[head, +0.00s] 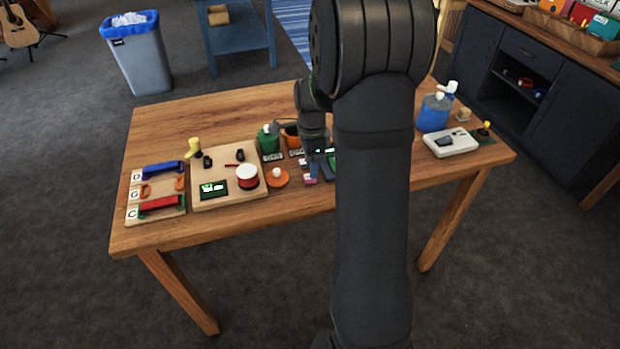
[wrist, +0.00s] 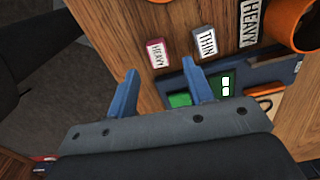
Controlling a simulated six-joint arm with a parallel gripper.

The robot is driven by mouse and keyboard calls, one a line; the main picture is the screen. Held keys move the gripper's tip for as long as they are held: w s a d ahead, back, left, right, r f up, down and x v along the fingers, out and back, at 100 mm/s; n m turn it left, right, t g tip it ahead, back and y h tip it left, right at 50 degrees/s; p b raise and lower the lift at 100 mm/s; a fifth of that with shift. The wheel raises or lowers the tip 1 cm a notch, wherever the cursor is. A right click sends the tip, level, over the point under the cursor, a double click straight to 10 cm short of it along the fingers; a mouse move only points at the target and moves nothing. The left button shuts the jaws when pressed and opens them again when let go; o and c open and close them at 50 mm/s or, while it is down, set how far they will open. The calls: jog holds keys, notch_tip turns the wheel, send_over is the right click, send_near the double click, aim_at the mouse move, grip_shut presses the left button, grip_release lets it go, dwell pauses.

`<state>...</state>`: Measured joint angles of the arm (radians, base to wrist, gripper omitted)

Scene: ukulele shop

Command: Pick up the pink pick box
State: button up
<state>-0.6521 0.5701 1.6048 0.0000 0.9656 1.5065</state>
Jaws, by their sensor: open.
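The pink box is just beyond the fingertips, roughly in line with the gap. I cannot tell how high the fingers are above the table.
A grey box labelled THIN (wrist: 205,42) stands close to the right of the pink box. A blue tray (wrist: 262,72) with a green item lies beside them. An orange round container (wrist: 295,25) is at the upper right. Bare table lies left of the pink box.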

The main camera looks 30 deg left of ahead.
jog(key=shift+d+f, duration=0.1)
jog(key=shift+f, duration=1.9)
grip_shut()
jog(key=shift+r, duration=0.1)
